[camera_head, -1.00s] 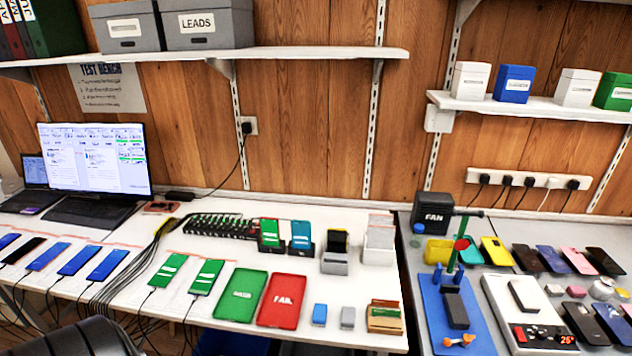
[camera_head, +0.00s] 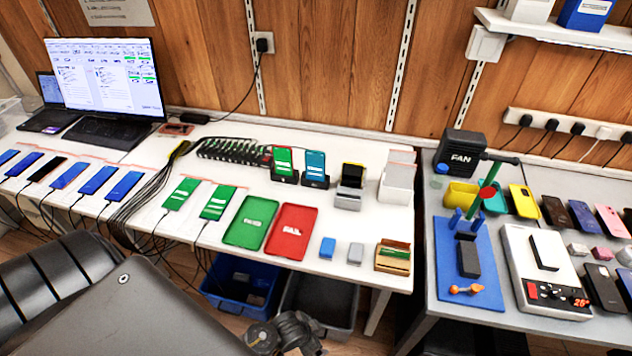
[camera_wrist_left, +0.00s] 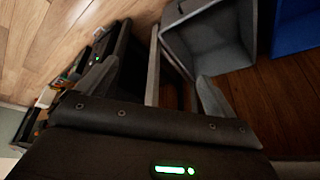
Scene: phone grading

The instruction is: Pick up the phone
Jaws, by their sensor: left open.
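Several phones lie in a row at the left of the white bench, most with blue screens (camera_head: 124,186) and one with a black screen (camera_head: 48,169). Two phones with green screens (camera_head: 181,194) (camera_head: 217,202) lie nearer the middle. Two more stand upright in docks, one green (camera_head: 283,160) and one blue (camera_head: 316,164). Which phone is meant cannot be told. My left gripper (camera_head: 284,333) is low at the bottom edge, below and in front of the bench, apart from all phones. In the left wrist view its fingers (camera_wrist_left: 158,80) are apart and empty. My right gripper is not seen.
A green tray (camera_head: 250,222) and a red FAIL tray (camera_head: 292,233) lie near the bench's front edge. A blue bin (camera_head: 240,285) and a grey bin (camera_head: 318,300) stand underneath. A grey bench at right holds a blue fixture (camera_head: 455,255) and more phones (camera_head: 554,212).

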